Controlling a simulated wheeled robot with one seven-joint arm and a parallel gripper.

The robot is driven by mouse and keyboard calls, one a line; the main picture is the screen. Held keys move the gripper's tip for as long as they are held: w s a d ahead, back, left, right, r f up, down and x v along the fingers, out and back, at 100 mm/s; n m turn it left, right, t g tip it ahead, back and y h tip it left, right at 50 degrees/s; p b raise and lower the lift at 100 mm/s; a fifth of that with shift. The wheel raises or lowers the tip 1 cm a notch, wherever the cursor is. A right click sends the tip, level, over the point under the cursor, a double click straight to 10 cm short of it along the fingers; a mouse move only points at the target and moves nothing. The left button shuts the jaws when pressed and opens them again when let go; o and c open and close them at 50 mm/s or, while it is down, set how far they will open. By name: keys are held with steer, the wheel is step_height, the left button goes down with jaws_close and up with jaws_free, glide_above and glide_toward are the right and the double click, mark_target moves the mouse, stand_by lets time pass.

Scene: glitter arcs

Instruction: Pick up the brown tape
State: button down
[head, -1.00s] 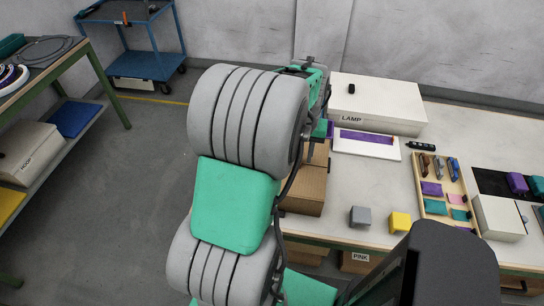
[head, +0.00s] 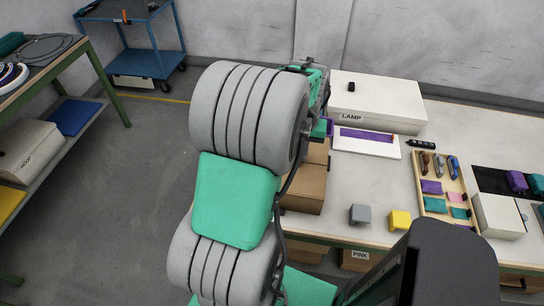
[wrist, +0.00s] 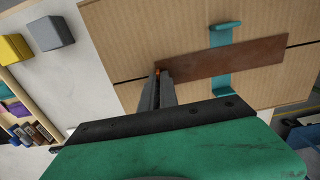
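The brown tape (wrist: 250,58) shows in the wrist view as a long flat strip across a cardboard box (wrist: 130,40). A small orange spot shows at the tips. I cannot tell whether the fingers are shut on the tape end or only beside it. In the head view my own arm hides the gripper and the tape, and the cardboard box (head: 305,187) shows only partly.
A grey cube (head: 360,214) and a yellow cube (head: 400,220) stand on the table right of the box. A white box marked LAMP (head: 378,100) and a white tray with a purple strip (head: 366,148) lie behind. A wooden organizer (head: 436,205) stands further right.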

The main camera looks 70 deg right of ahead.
steer(key=shift+r, duration=0.15)
steer(key=shift+r, duration=0.25)
step_height(320, 180, up, 3)
steer(key=shift+s+f, duration=0.1)
steer(key=shift+f, duration=0.05)
steer(key=s+a+r, duration=0.2)
steer(key=s+r, duration=1.1)
steer(key=shift+s+a+r, duration=0.25)
steer(key=shift+a+r, duration=0.05)
steer(key=shift+a, duration=0.1)
